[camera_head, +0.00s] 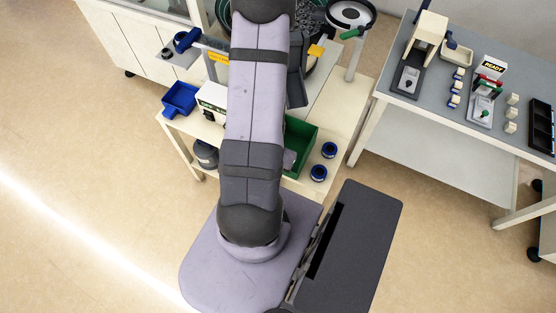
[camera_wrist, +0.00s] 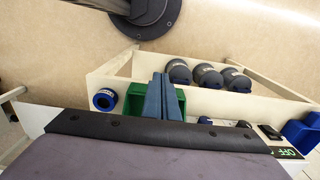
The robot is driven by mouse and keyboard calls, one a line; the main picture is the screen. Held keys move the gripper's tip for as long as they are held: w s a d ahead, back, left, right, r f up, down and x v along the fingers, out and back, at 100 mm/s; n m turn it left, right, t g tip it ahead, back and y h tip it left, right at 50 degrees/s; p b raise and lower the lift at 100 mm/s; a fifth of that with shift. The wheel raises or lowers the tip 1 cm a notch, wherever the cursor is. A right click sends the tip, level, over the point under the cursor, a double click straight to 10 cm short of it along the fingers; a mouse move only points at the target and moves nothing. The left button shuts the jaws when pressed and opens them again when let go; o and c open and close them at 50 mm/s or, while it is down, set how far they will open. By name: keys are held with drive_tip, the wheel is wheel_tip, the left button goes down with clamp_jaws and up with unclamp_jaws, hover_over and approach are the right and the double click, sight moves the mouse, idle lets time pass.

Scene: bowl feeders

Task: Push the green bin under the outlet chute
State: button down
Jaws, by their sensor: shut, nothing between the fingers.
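The green bin (camera_head: 304,140) stands on the pale bench, with its left part hidden behind my arm in the head view. In the wrist view the green bin (camera_wrist: 138,97) shows behind my gripper (camera_wrist: 165,78), whose two blue-grey fingers are together with nothing between them. The fingers overlap the bin in this view; I cannot tell whether they touch it. The head view hides my gripper behind the arm.
Two blue-rimmed round pieces (camera_head: 329,150) (camera_head: 318,173) stand right of the bin. A blue tray (camera_head: 180,99) and a white box (camera_head: 212,97) are on the left. Several dark cylinders (camera_wrist: 208,76) sit on a lower shelf. A grey side table (camera_head: 440,105) stands right.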

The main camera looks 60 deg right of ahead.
drive_tip(key=d+f+p, duration=0.2)
drive_tip(key=d+f, duration=0.2)
drive_tip(key=f, duration=0.1)
drive_tip(key=shift+f, duration=0.2)
idle(0.3)
drive_tip(key=b, duration=0.2)
approach(290, 147)
drive_tip(key=a+f, duration=0.2)
drive_tip(key=s+a+f, duration=0.1)
drive_tip(key=a+f, duration=0.1)
drive_tip(key=shift+a, duration=0.15)
drive_tip(key=shift+d+r, duration=0.2)
drive_tip(key=shift+d, duration=0.2)
drive_tip(key=shift+a, duration=0.2)
